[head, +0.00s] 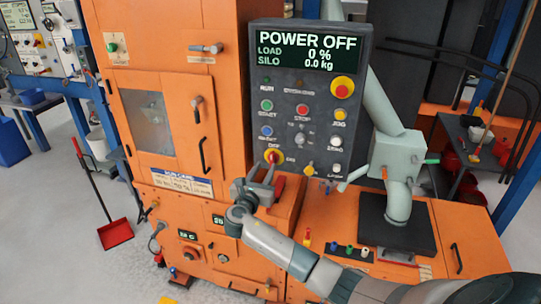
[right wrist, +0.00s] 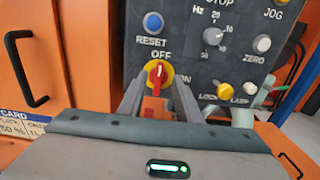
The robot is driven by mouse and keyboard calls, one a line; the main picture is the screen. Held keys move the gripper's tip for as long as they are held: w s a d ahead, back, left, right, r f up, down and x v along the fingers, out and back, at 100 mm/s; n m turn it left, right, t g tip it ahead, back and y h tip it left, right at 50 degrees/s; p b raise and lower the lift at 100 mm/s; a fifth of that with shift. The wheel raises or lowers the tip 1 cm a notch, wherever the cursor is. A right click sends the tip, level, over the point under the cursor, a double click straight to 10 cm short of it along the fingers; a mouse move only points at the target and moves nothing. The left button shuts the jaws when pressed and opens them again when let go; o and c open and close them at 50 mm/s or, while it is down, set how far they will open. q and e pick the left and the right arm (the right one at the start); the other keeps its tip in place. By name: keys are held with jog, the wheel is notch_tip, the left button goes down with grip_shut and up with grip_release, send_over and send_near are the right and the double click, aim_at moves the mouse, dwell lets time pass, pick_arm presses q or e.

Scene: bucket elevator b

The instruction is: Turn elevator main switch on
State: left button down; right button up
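The main switch (head: 272,156) is a red knob on a yellow disc, low on the dark control panel (head: 290,120). In the right wrist view the switch (right wrist: 158,73) has OFF above it and ON to its lower right; its red handle stands roughly upright, towards OFF. The panel display (head: 308,50) reads POWER OFF. My right gripper (head: 262,172) is just below the switch, facing the panel. In the right wrist view its fingers (right wrist: 158,92) are apart, one on each side below the knob, with nothing visibly gripped. I cannot tell whether they touch it. My left gripper is not in view.
A blue RESET button (right wrist: 152,22), a Hz dial (right wrist: 218,34) and yellow LOCK parts (right wrist: 225,91) sit near the switch. A red emergency button (head: 342,87) is higher up. The orange cabinet (head: 225,130) stands left of the panel.

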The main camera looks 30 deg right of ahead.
aim_at(271, 156)
jog(key=p+x, duration=0.1)
jog(key=x, duration=0.6)
jog(key=shift+w+d, duration=0.1)
jog(key=shift+w, duration=0.05)
grip_shut()
